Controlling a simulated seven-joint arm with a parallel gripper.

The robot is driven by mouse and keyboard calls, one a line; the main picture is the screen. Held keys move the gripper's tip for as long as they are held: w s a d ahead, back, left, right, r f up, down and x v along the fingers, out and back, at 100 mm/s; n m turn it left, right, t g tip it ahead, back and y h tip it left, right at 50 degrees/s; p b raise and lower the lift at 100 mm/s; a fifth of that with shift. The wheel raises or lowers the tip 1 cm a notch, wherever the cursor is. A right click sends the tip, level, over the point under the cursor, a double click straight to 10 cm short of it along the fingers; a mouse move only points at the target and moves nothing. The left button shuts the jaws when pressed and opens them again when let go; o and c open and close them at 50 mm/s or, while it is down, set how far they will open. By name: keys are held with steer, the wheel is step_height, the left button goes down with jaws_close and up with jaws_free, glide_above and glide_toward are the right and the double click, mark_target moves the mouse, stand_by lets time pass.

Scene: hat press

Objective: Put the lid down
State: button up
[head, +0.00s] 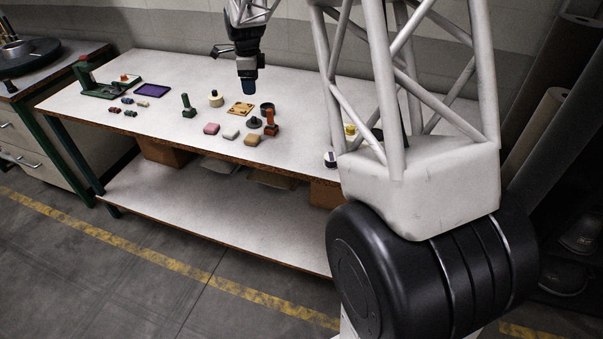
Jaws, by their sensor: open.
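My gripper (249,88) hangs fingers-down above the back of the white workbench (170,70), behind the yellow card. Its dark blue tip is small in view, and I see nothing clearly held in it. No lid can be told for certain. A black knobbed piece (255,123) and a dark round cup (267,107) stand on the bench, in front of and right of my gripper. A cream round piece with a dark top (215,98) stands to its left. A green press-like device (100,88) is at the bench's left end, apart from my gripper.
A purple pad (153,90), green stamp (188,105), yellow card (241,109), red stamp (271,124) and pink block (211,129) lie around the bench. Several small pieces lie near the green device. The front left bench top is clear. My arm hides the right part.

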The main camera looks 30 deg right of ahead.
steer(key=s+a+r+n, duration=0.2)
steer(key=s+r+n, duration=0.2)
steer(key=s, duration=0.5)
steer(key=s+a+r+n+t, duration=0.1)
steer(key=s+r+n, duration=0.25)
steer(key=s, duration=0.45)
steer(key=s+a+r+n, duration=0.2)
steer(key=s+r+n, duration=0.15)
steer(key=s, duration=0.55)
steer(key=s+a+f+n, duration=0.1)
steer(key=s+n, duration=0.5)
steer(key=s, duration=0.6)
steer(key=s+a+f+n+t, duration=0.1)
steer(key=s+n, duration=0.4)
steer(key=s, duration=0.7)
steer(key=shift+s+f+n, duration=0.4)
steer(key=shift+f, duration=0.2)
